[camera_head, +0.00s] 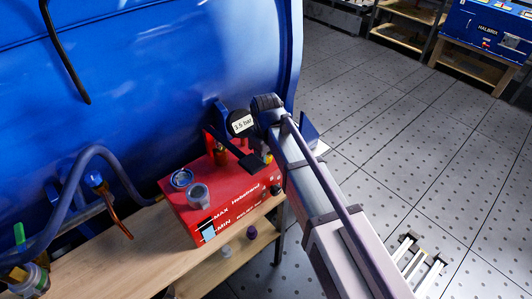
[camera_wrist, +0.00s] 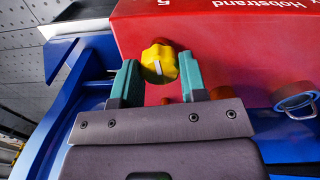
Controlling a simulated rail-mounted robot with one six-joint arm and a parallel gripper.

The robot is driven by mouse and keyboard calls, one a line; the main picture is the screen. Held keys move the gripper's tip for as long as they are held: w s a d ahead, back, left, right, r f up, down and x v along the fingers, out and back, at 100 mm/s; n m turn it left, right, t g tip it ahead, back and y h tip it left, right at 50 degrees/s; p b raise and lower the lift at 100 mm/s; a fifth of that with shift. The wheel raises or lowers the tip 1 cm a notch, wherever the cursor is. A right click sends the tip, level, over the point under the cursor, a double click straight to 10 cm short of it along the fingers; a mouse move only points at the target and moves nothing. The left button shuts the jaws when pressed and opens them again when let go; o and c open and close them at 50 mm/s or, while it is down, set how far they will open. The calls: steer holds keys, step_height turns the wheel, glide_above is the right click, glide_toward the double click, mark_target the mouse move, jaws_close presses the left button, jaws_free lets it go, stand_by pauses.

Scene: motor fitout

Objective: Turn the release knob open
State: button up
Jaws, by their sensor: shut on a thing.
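The yellow release knob (camera_wrist: 160,63) sits on the side of the red Hobstrand unit (camera_wrist: 220,50). It has a white pointer line running roughly up and down in the wrist view. The teal fingers of my gripper (camera_wrist: 159,75) stand on either side of the knob and are shut on it. In the head view, a small yellow part of the knob (camera_head: 268,158) shows beside my gripper, and my arm hides part of that area. The red unit (camera_head: 230,207) stands on the wooden bench and carries MAX and MIN marks.
A blue ring-shaped neck (camera_head: 181,178) and a grey cup (camera_head: 198,195) are on the unit's top. A label reading 3.5 bar (camera_head: 242,124) is behind it. A large blue housing (camera_head: 170,70) fills the left. The wooden bench (camera_head: 110,263) has bare space in front.

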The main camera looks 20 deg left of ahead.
steer(key=n, duration=1.6)
steer(key=shift+n, duration=0.4)
steer(key=n, duration=0.5)
steer(key=shift+n, duration=0.3)
steer(key=o, duration=0.9)
